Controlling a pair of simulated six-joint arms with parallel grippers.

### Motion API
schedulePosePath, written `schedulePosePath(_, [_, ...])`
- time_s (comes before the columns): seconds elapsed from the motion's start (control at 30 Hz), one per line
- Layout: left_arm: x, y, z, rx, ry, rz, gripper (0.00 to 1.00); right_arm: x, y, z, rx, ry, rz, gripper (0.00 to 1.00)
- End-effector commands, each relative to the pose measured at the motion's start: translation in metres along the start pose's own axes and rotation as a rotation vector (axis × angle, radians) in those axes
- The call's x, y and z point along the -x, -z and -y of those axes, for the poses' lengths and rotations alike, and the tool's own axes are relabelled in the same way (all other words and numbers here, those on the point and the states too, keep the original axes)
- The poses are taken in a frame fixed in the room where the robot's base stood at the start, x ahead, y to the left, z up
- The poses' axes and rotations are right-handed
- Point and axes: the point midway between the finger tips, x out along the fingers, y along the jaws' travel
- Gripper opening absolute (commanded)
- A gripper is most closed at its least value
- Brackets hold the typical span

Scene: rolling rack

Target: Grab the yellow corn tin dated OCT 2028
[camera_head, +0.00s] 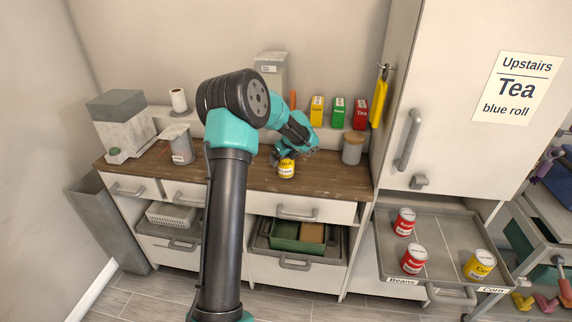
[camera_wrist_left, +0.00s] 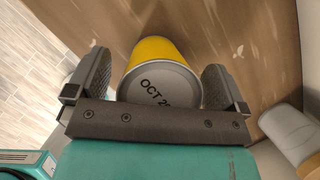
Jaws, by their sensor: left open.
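A yellow tin (camera_head: 287,171) stands upright on the wooden counter, and its label is too small to read in full. My left gripper (camera_head: 286,155) is right above and behind it. In the left wrist view the yellow tin (camera_wrist_left: 158,75) sits between the two open fingers of my left gripper (camera_wrist_left: 157,88), with a gap visible on at least one side. Its grey lid shows "OCT 20"; the rest of the date is hidden by the gripper body. Another yellow tin (camera_head: 479,264) stands on the grey tray by the "Corn" label. My right gripper is not in view.
The grey pull-out tray (camera_head: 440,230) also holds two red tins (camera_head: 405,222) (camera_head: 414,260) on the "Beans" side. Yellow, green and red boxes (camera_head: 338,111) stand on the ledge behind. A tall cabinet (camera_head: 450,100) rises at the right.

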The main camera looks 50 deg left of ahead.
Motion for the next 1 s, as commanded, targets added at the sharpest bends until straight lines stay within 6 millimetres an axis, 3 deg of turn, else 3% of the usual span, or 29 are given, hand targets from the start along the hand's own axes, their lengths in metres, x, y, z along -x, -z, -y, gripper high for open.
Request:
schedulePosePath(0.27, [0.0002,0.0001,0.0,0.0,0.0,0.0,0.97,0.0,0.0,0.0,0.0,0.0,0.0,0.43])
schedulePosePath(0.9, [0.0002,0.0001,0.0,0.0,0.0,0.0,0.36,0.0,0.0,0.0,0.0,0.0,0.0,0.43])
schedulePosePath(1.0, [0.0008,-0.0004,0.0001,0.0,0.001,0.001,0.32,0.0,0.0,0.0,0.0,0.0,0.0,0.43])
